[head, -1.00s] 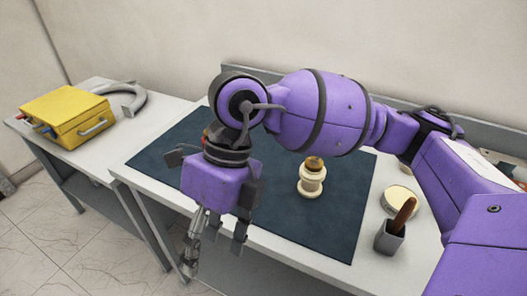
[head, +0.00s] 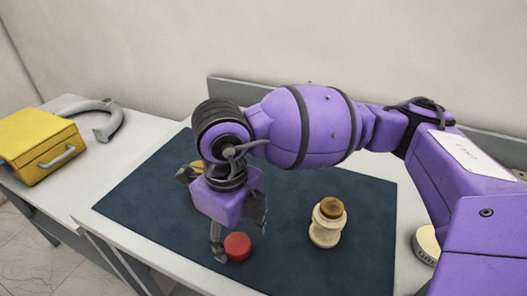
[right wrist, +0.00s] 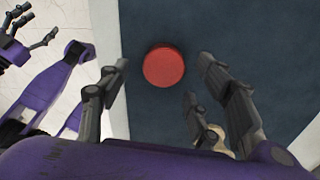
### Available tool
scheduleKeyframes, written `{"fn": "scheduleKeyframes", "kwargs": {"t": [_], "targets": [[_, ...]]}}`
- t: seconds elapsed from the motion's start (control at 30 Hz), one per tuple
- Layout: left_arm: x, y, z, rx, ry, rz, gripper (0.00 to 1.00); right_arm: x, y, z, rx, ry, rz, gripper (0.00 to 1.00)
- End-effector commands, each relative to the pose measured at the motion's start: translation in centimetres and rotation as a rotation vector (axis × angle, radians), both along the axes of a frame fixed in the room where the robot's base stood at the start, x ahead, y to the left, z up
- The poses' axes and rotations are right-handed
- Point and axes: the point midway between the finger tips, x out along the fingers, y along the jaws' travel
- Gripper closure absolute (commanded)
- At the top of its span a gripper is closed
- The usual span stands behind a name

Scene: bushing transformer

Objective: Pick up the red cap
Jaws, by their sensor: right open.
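The red cap (head: 237,246) is a round disc lying on the dark mat (head: 140,205) near its front edge. In the right wrist view the red cap (right wrist: 164,67) lies ahead of and between the spread fingers. My right gripper (head: 228,240) points down beside the cap, with a finger close to the cap's left side in the head view. The right gripper (right wrist: 160,75) is open and empty. In the right wrist view purple and dark parts of my left arm show at the left, with the left gripper's fingers (right wrist: 30,25) spread open.
A cream bushing (head: 326,225) with a brown top stands on the mat to the right of the cap. A yellow case (head: 40,145) and a grey curved part (head: 100,125) are on the left table. A round tin (head: 427,243) is at the right. A yellowish item is partly hidden behind my gripper.

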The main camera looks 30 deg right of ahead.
Motion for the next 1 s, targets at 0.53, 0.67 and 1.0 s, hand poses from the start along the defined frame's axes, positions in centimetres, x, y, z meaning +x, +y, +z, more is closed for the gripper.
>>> {"fn": "scheduleKeyframes", "kwargs": {"t": [0.53,0.67,1.0], "targets": [[0.7,-0.3,0.3,-0.004,-0.014,-0.002,0.34,0.0,0.1,-2.4,0.0,0.0,-0.001,0.55],[0.7,-0.3,0.3,-0.004,-0.014,-0.002,0.34,0.0,0.1,-2.3,0.0,-0.001,0.0,0.72],[0.6,-0.3,0.3,-0.005,-0.013,-0.001,0.34,0.0,0.1,-2.4,0.001,0.0,0.0,0.76]]}}
